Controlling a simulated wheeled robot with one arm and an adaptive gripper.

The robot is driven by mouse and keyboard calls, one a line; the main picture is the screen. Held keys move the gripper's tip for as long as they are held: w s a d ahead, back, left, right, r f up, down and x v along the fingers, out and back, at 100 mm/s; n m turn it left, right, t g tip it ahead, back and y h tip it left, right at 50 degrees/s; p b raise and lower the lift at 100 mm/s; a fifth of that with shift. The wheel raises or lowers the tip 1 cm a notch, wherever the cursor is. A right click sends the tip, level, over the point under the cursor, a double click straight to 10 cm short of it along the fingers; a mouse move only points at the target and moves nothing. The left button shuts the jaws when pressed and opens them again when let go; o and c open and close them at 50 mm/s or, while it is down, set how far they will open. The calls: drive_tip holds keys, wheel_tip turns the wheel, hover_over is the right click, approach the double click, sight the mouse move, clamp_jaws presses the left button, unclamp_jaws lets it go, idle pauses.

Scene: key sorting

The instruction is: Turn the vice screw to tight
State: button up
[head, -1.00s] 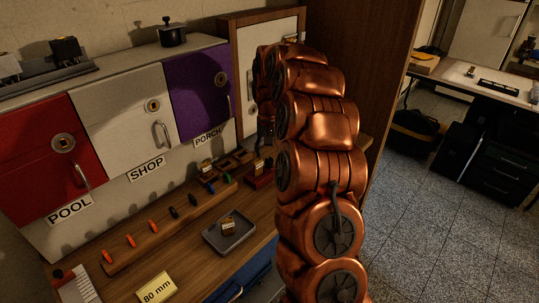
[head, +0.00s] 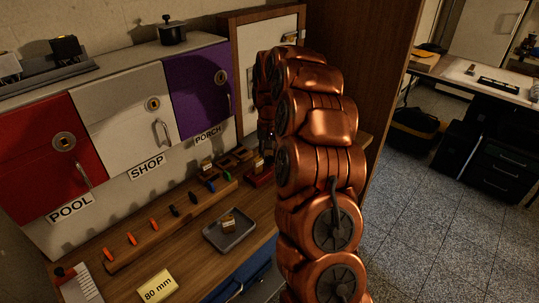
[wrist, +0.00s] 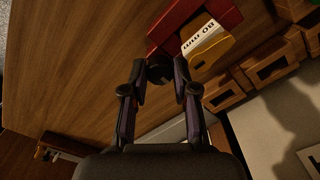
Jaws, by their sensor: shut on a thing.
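The red vice (wrist: 192,24) is at the top of the wrist view, with a brass-coloured block (wrist: 212,50) against it and a white "80 mm" label. In the head view the vice (head: 261,177) is a small red shape on the bench, partly hidden by my arm. The dark vice screw knob (wrist: 160,70) sits between my fingertips. My gripper (wrist: 161,82) is shut on this knob, one finger on each side. In the head view my gripper (head: 266,135) is mostly hidden behind my arm. The screw's turn cannot be read.
Wooden compartments (wrist: 268,62) lie close to the right of the vice. A grey tray (head: 213,236) holding a small block, a wooden key rail (head: 153,240) with several coloured keys, and a yellow "80 mm" card (head: 157,287) lie on the bench. Red, white and purple doors stand behind.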

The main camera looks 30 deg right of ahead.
drive_tip(key=shift+f+m+b, duration=0.1)
drive_tip(key=shift+m+b, duration=0.2)
drive_tip(key=shift+b, duration=0.1)
clamp_jaws()
drive_tip(key=shift+m+b, duration=0.8)
drive_tip(key=shift+b, duration=0.25)
drive_tip(key=m+b, duration=0.3)
drive_tip(key=shift+m, duration=0.4)
drive_tip(key=m+b, duration=0.2)
drive_tip(key=m, duration=0.1)
drive_tip(key=shift+m, duration=0.3)
drive_tip(key=m+b, duration=0.2)
drive_tip(key=m, duration=0.6)
drive_tip(key=shift+m+b, duration=0.35)
drive_tip(key=shift+m, duration=0.05)
drive_tip(key=shift+r+m, duration=0.2)
drive_tip(key=shift+m, duration=1.8)
